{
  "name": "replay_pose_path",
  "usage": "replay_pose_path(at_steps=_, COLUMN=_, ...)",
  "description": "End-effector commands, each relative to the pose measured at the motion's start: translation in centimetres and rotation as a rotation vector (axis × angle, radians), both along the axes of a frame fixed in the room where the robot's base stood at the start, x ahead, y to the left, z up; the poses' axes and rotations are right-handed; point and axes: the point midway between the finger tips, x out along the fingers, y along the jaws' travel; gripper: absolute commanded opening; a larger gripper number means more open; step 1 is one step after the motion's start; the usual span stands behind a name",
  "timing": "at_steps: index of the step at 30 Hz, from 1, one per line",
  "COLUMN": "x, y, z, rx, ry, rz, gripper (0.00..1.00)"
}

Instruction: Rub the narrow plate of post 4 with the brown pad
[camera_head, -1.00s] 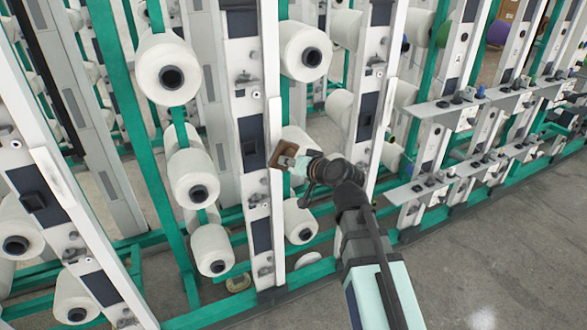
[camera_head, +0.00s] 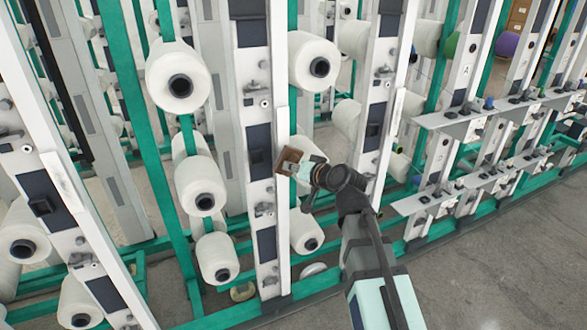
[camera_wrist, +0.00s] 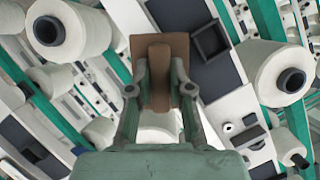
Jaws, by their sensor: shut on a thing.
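The brown pad (camera_head: 285,161) is held in my gripper (camera_head: 301,169), in front of the nearest middle white post (camera_head: 262,195). In the wrist view my gripper (camera_wrist: 160,92) is shut on the brown pad (camera_wrist: 174,45), which stands upright between the fingers. A narrow white plate (camera_head: 283,125) runs along the right front edge of that post, and the pad overlaps it in the head view. I cannot tell whether they touch. No post number is readable, so I cannot tell which is post 4. In the wrist view a dark panel (camera_wrist: 182,14) lies beside the pad.
White yarn cones stand on both sides of the post, one to the left (camera_head: 178,77) and one to the right (camera_head: 314,62). Green rails (camera_head: 200,318) run along the floor. Grey shelves (camera_head: 450,120) jut out at right. The floor (camera_head: 480,280) at lower right is clear.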

Motion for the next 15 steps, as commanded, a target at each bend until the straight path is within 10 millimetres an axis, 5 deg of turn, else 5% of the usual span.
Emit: replay_pose_path(at_steps=15, x=0.86, y=0.44, z=0.00, rx=0.000, ry=0.000, rz=0.000, gripper=0.00)
